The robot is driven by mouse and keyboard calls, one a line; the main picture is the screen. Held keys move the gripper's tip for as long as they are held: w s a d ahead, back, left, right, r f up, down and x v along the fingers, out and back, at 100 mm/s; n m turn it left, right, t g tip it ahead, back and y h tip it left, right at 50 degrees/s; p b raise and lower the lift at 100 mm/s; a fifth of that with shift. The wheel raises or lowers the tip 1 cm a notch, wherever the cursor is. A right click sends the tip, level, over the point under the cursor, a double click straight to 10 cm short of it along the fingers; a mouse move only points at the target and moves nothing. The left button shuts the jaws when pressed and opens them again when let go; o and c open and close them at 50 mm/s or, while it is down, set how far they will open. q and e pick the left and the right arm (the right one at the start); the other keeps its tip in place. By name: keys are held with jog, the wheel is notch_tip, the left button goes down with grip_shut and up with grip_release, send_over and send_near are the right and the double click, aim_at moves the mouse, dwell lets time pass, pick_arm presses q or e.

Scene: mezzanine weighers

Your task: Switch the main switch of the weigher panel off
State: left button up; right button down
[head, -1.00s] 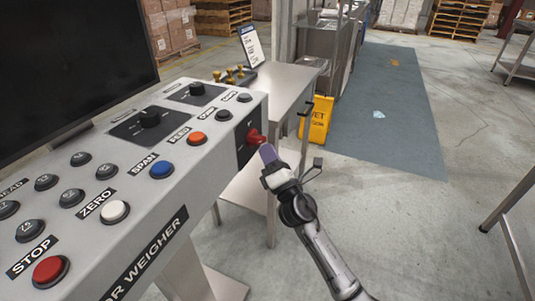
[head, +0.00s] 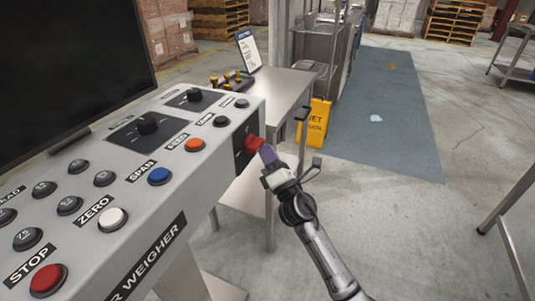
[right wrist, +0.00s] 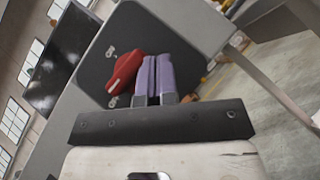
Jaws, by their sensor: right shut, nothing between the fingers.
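The weigher panel (head: 150,215) is a light grey console at the left, with labelled buttons and knobs on its top. Its main switch is a red handle (head: 253,144) on a dark plate (head: 239,152) at the panel's right end. In the right wrist view the red handle (right wrist: 124,73) lies tilted on the dark plate (right wrist: 113,42). My right gripper (head: 267,154) is shut and empty, its purple fingertips close beside the handle. In the right wrist view the shut fingers (right wrist: 154,77) are just right of the handle; I cannot tell whether they touch it. My left gripper is not in view.
A steel table (head: 284,88) with brass weights (head: 226,79) and a tablet sign (head: 248,51) stands behind the panel. A yellow wet-floor sign (head: 314,122) stands by it. A black screen (head: 70,70) rises at the left. Open floor lies to the right.

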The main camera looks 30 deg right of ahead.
jog(key=shift+f, duration=0.1)
dwell(0.3)
jog(key=s+d+f+b, duration=0.3)
jog(key=s+f, duration=0.3)
jog(key=f, duration=0.5)
jog(key=shift+d+h+b, duration=0.3)
jog(key=shift+d, duration=0.2)
